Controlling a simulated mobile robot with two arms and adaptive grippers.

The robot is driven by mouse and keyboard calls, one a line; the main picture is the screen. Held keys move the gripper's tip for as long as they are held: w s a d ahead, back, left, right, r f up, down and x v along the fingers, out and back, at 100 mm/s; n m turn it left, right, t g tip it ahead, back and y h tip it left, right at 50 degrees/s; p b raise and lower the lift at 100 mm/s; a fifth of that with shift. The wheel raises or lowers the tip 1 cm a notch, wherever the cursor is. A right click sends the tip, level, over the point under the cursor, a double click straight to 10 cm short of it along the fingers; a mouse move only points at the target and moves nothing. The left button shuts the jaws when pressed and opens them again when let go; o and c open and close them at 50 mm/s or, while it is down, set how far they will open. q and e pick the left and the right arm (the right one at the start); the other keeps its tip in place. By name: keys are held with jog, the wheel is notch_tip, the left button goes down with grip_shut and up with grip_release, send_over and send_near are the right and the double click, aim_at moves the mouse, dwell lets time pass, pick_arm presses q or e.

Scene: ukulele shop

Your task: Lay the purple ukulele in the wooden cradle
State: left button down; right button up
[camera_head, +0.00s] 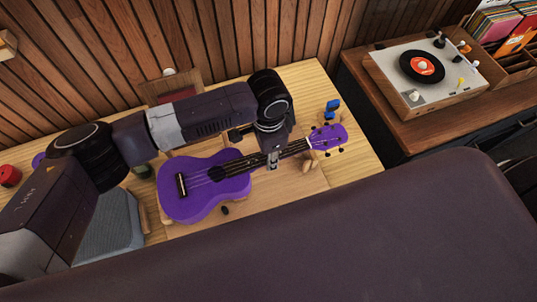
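The purple ukulele (212,192) lies strings up on the wooden table, its body to the left and its headstock (328,137) to the upper right. The light wooden cradle (178,231) shows partly under and around it, with a wooden piece (309,166) near the headstock. The ukulele hides most of the cradle, so I cannot tell how fully it is seated. My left gripper (273,161) points down at the neck, between body and headstock. Its fingertips overlap the neck, but their gap is not clear. My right gripper is out of view.
A blue item (331,108) stands behind the headstock. A grey box (110,226) and a red round item (9,176) are on the left. A framed board (172,86) stands at the back wall. A record player (425,75) sits on a separate cabinet at right.

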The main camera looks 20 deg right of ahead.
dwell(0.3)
pick_arm(q)
jog(key=shift+f+b, duration=1.1)
jog(key=shift+f, duration=1.1)
jog(key=c, duration=1.4)
grip_release()
jog(key=shift+r+p, duration=1.05)
jog(key=shift+p, duration=0.05)
jog(key=shift+r, duration=0.1)
